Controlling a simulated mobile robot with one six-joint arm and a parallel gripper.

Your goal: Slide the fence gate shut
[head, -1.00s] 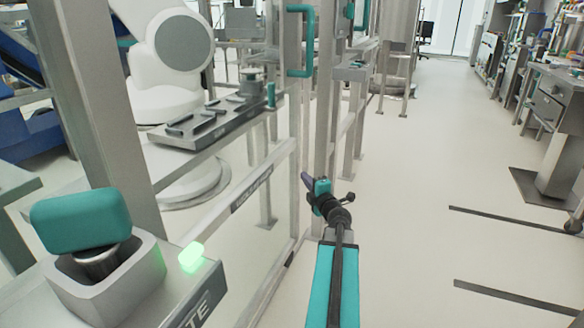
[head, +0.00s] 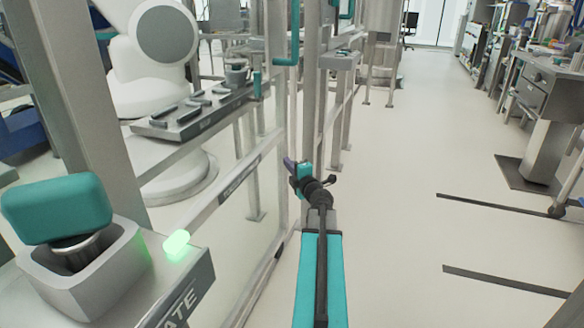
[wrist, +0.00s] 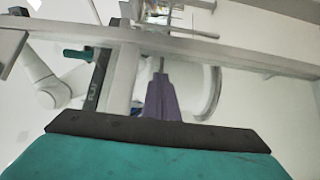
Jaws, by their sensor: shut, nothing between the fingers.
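The fence gate (head: 280,120) is a grey metal frame left of centre in the head view. Its teal bar handle (head: 294,35) is upright near the top edge, partly cut off by the picture. My gripper (head: 289,163), with small purple fingers, is shut and empty, beside the gate's upright and well below the handle. I cannot tell if it touches the frame. In the wrist view my purple fingers (wrist: 160,98) point at grey rails and posts. A teal handle-like part (wrist: 76,54) shows at upper left there. How far open the gate stands is unclear.
A teal push button (head: 58,208) on a grey box with a green lamp (head: 176,243) stands at front left. Behind the fence are a tool tray (head: 190,115) and a white machine arm (head: 160,70). The floor on the right is open, with workbenches (head: 545,90) beyond.

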